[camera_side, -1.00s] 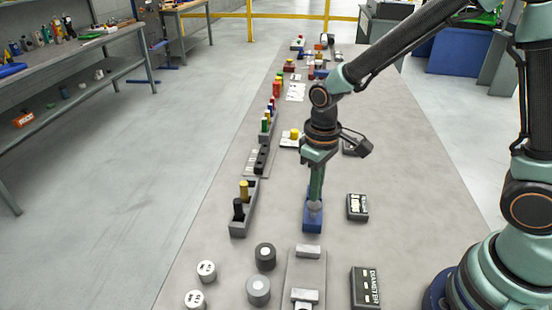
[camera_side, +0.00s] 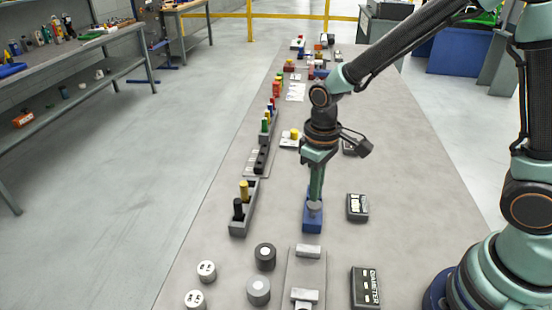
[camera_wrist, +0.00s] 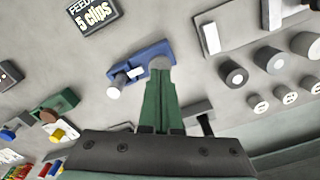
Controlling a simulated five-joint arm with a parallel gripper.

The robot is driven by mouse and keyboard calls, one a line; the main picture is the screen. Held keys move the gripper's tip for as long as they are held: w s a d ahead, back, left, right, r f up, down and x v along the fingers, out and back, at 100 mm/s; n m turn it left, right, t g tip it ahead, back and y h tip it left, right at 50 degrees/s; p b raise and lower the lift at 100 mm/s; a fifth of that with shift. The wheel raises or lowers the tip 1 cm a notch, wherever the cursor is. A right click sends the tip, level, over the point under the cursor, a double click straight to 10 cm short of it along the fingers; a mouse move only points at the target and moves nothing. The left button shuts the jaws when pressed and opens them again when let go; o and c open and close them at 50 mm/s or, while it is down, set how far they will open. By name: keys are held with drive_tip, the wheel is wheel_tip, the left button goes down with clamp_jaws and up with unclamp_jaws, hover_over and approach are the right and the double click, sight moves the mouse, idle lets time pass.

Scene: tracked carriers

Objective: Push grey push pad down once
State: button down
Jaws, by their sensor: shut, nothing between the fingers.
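The grey push pad (camera_side: 314,209) sits on a blue block (camera_side: 312,226) on the table, right of centre in the side view. In the wrist view the pad (camera_wrist: 160,63) shows at the tips of my fingers, partly hidden by them, with the blue block (camera_wrist: 146,54) around it. My gripper (camera_side: 316,200) points straight down, its green fingers shut and empty. The fingertips (camera_wrist: 160,72) are at the top of the pad and seem to touch it. I cannot tell how far the pad is pressed. A pale cylinder (camera_wrist: 116,83) stands beside the block's left part.
Grey and black round pieces (camera_side: 265,256) and a plate with metal blocks (camera_side: 307,272) lie in front.

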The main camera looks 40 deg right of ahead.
drive_tip(key=shift+f, duration=0.15)
drive_tip(key=shift+f, duration=1.25)
drive_tip(key=shift+r, duration=2.4)
drive_tip(key=shift+r, duration=0.15)
drive_tip(key=s+d+r+m+t, duration=0.1)
drive_tip(key=s+d+r+t, duration=0.1)
drive_tip(key=r, duration=0.5)
drive_tip(key=s+d+r+m+t, duration=0.2)
drive_tip(key=s+d+r+t, duration=0.1)
drive_tip(key=s+d+r, duration=0.2)
wheel_tip(320, 180, up, 2)
drive_tip(key=shift+d+t, duration=0.3)
drive_tip(key=shift+d, duration=0.1)
